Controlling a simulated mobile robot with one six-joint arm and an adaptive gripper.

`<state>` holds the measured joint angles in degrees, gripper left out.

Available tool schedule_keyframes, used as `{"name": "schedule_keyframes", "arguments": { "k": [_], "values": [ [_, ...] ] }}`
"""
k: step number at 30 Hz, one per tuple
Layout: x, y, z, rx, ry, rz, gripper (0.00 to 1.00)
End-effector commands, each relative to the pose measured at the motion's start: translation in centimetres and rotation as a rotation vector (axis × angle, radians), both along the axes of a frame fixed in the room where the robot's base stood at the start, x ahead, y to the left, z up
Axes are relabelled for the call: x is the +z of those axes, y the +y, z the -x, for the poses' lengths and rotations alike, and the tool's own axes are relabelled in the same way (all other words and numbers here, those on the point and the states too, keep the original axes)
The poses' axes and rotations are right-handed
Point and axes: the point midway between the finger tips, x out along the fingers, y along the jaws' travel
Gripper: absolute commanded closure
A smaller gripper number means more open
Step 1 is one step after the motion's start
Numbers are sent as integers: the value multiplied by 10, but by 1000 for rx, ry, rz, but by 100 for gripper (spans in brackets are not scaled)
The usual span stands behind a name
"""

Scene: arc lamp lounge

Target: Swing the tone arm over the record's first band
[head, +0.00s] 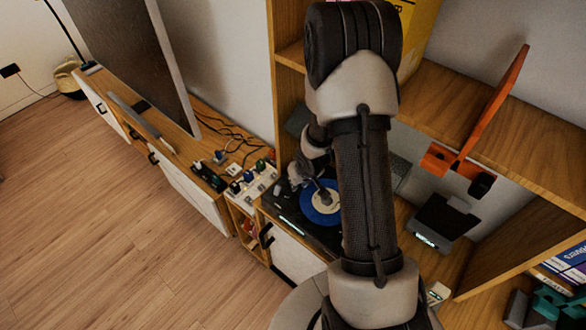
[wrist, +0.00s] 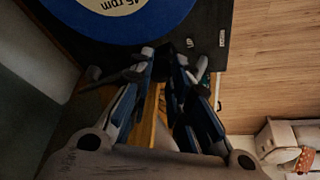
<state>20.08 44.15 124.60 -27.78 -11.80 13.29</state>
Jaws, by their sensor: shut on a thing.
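The turntable (head: 318,235) is a dark deck on the wooden cabinet in the head view. A blue record (head: 311,214) with a pale label lies on it, partly behind my arm. In the wrist view the record (wrist: 172,18) fills the top left, its label reading 45 rpm, on the dark deck (wrist: 232,12). My gripper (wrist: 160,62) has its fingers closed together just beyond the record's edge. It is shut on what seems to be the tone arm (wrist: 118,77), a dark thin piece mostly hidden by the fingers. I cannot tell the stylus's height over the record.
An orange stand (head: 490,110) is on the upper shelf at right, above a dark device (head: 440,222). The wooden floor (head: 120,220) at left is clear.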

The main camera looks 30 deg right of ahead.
Motion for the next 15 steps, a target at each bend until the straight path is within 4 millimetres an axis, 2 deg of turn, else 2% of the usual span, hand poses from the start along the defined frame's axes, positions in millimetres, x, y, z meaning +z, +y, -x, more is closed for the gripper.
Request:
{"name": "schedule_keyframes", "arguments": {
  "k": [1, 4, 15],
  "values": [
    [5, -4, 3, 12, 2, -2, 100],
    [4, -7, 7, 45, 0, -2, 100],
    [0, -8, 8, 71, -5, -4, 100]
  ]
}}
